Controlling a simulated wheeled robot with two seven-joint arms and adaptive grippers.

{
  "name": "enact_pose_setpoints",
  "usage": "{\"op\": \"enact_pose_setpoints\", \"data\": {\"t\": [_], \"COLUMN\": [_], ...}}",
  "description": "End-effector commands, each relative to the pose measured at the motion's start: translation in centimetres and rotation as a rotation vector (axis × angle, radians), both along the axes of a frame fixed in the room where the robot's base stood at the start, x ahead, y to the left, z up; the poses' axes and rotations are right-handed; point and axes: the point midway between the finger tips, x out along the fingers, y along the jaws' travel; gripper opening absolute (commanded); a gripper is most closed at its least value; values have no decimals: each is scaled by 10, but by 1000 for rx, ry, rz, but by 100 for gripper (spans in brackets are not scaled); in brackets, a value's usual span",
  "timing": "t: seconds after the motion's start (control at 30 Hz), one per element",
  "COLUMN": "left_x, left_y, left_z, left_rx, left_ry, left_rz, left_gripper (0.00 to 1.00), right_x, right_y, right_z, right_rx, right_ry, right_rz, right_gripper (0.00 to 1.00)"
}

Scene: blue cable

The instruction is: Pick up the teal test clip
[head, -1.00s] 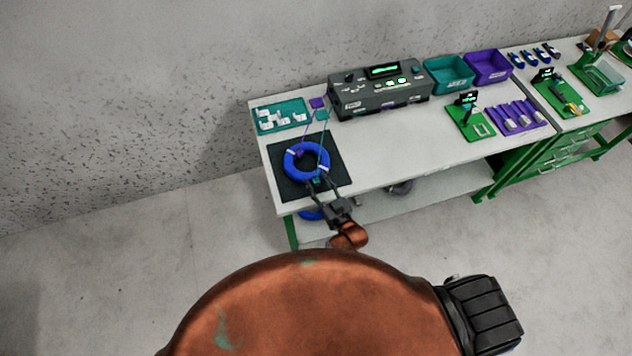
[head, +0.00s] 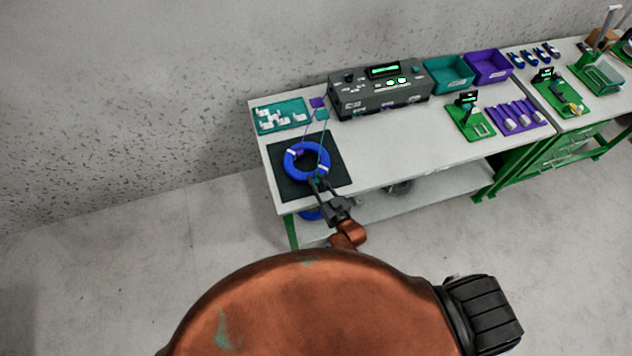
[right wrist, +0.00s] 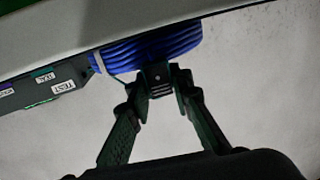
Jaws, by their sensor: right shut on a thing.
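The teal test clip (head: 317,181) shows as a small teal patch at the front of the blue cable coil (head: 306,162), mostly hidden by the fingertips. A thin teal lead runs from that area up to a teal square (head: 322,114) behind the mat. My right gripper (head: 318,185) is shut on the clip at the coil's near edge. My left gripper is not in view.
The coil lies on a black mat (head: 333,188) at the table's left end. A purple clip (head: 299,153) sits at the coil. A teal tray (head: 281,115), a grey instrument (head: 380,90) and teal and purple bins stand behind.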

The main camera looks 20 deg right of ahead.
Motion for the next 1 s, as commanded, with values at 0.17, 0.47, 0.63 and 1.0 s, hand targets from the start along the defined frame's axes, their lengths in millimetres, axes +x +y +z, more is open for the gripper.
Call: {"op": "enact_pose_setpoints", "data": {"t": [0.17, 0.47, 0.63, 1.0], "left_x": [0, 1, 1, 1], "left_y": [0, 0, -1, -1], "left_z": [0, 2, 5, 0], "left_rx": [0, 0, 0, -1], "left_ry": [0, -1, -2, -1], "left_rz": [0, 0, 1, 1], "left_gripper": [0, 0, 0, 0], "right_x": [0, 0, -13, -51], "right_y": [0, 1, -24, -94], "right_z": [0, 28, 62, 114], "right_rx": [0, 2, -2, -5], "right_ry": [1, -4, -4, 1], "right_rz": [0, 0, -2, 0], "right_gripper": [9, 9, 1, 0]}}
